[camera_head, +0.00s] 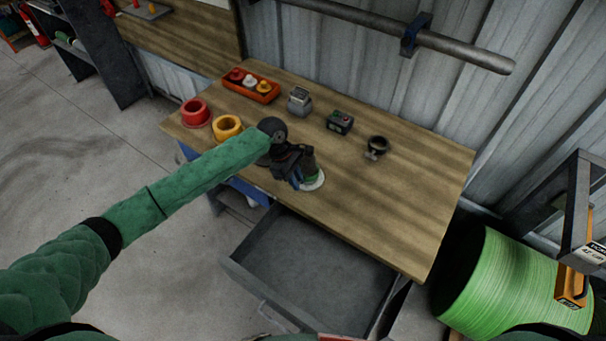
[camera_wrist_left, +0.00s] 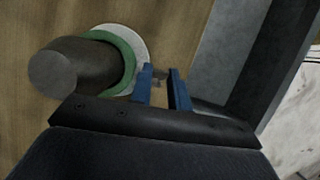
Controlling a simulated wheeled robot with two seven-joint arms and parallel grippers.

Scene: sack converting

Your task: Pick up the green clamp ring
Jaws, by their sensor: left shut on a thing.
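The green clamp ring (camera_head: 311,178) is around a dark upright post (camera_head: 308,158) over a white disc (camera_head: 316,185), near the table's front edge. In the left wrist view the green ring (camera_wrist_left: 127,62) shows around the base of the post (camera_wrist_left: 70,72), which hides part of it. My left gripper (camera_head: 293,182) is beside the post, on its left in the head view. In the left wrist view its blue fingers (camera_wrist_left: 162,88) are shut on a small grey lug at the ring's side. My right gripper is not in view.
The wooden table (camera_head: 420,200) also holds a red ring (camera_head: 195,113), a yellow ring (camera_head: 228,127), an orange tray (camera_head: 250,86), a black box (camera_head: 340,122) and a black clamp (camera_head: 377,146). An open grey drawer (camera_head: 310,265) juts out in front. The table's right part is clear.

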